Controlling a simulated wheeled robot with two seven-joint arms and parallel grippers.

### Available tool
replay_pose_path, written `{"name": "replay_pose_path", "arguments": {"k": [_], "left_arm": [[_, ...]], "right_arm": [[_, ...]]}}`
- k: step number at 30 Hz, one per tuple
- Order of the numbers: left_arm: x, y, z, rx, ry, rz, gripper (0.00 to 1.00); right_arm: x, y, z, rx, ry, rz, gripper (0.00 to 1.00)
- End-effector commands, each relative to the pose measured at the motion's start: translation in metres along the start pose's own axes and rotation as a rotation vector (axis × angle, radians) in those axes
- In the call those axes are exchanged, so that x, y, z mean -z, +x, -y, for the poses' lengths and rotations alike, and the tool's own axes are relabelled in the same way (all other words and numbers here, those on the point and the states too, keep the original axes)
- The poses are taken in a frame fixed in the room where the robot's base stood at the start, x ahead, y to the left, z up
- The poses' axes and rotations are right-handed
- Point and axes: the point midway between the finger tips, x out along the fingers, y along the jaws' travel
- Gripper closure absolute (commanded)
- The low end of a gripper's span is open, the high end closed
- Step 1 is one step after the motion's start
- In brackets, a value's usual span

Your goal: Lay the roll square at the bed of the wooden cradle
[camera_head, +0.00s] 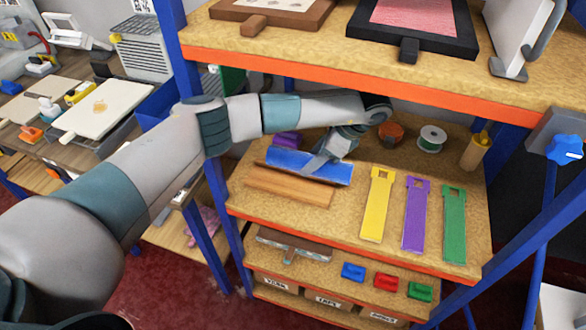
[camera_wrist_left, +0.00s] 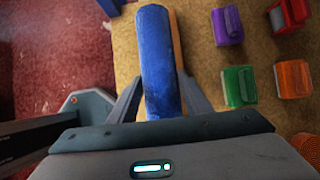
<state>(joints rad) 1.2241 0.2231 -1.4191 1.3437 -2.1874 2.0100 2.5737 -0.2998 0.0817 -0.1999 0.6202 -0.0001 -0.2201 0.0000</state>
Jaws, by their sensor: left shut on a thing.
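The blue roll (camera_head: 285,159) is a long cylinder in my left gripper (camera_head: 322,164), above the middle shelf. In the left wrist view the roll (camera_wrist_left: 156,45) runs lengthwise away from me, between the two fingers of the left gripper (camera_wrist_left: 162,92). The wooden cradle (camera_head: 290,187) is a long brown piece on the shelf, just in front of and below the roll in the head view. A strip of it (camera_wrist_left: 176,42) shows along the roll's right side in the left wrist view. The roll looks nearly parallel to the cradle. I cannot tell whether they touch. My right gripper is out of view.
Yellow (camera_head: 376,205), purple (camera_head: 415,214) and green (camera_head: 454,225) flat strips lie to the right on the shelf. A purple block (camera_head: 287,139), an orange pot (camera_head: 391,132) and a spool (camera_head: 431,138) stand behind. The upper shelf's orange edge (camera_head: 380,83) is overhead.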

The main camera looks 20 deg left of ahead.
Motion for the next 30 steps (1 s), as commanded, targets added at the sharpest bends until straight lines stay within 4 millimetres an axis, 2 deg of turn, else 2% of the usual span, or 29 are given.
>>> {"name": "replay_pose_path", "arguments": {"k": [6,10,14,23,30], "left_arm": [[-0.025,0.037,0.002,-0.003,-0.001,0.002,0.81],[-0.031,0.051,0.004,-0.001,-0.001,0.002,0.81],[-0.033,0.057,0.005,0.000,0.001,0.001,0.81],[-0.032,0.058,0.005,0.000,0.001,0.001,0.81],[-0.023,0.075,0.004,-0.003,0.000,0.002,0.81]], "right_arm": [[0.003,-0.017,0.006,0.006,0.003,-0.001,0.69],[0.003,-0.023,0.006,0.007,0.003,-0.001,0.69],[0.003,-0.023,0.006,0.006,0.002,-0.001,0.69],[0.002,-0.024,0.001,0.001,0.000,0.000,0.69],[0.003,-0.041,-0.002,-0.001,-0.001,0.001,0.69]]}}
